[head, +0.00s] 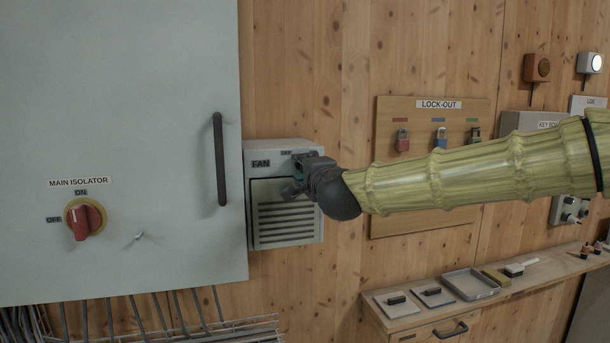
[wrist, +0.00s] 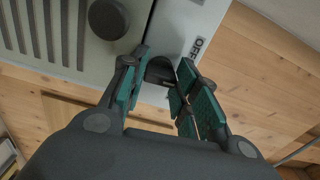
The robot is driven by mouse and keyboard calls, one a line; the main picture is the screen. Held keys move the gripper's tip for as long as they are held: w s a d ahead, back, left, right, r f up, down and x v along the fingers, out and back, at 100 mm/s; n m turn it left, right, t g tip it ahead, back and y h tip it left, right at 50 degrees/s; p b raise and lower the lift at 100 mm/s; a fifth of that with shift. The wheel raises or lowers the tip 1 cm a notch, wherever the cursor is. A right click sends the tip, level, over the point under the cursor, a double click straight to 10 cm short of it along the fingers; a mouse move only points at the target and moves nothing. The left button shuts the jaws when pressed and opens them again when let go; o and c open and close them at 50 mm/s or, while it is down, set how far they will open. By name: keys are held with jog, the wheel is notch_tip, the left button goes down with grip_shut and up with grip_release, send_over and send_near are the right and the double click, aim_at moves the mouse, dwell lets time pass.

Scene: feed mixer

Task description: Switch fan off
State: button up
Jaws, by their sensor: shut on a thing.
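The fan unit (head: 250,215) is a grey box with a slatted grille, a FAN label and a small OFF label (head: 286,153) on its upper front. My gripper (head: 298,178) is at the upper right of its front and hides the switch in the head view. In the wrist view, the teal-padded fingers of my gripper (wrist: 161,84) are on either side of a dark switch knob (wrist: 160,69) and shut on it. The OFF label (wrist: 198,47) is just right of the knob there. The knob's exact setting is hard to tell.
A grey cabinet (head: 120,130) with a dark handle (head: 220,160) and a red main isolator (head: 85,219) stands left. A lock-out board (head: 390,225) hangs behind my arm. A shelf (head: 400,323) is below right. Another round dark part (wrist: 108,19) shows near the grille.

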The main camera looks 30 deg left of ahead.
jog(key=n+b, duration=0.2)
jog(key=n, duration=0.4)
jog(key=shift+b, duration=0.3)
jog(key=shift+n, duration=0.3)
jog(key=o, duration=1)
jog(key=v, duration=1.2)
jog(key=shift+f, duration=0.1)
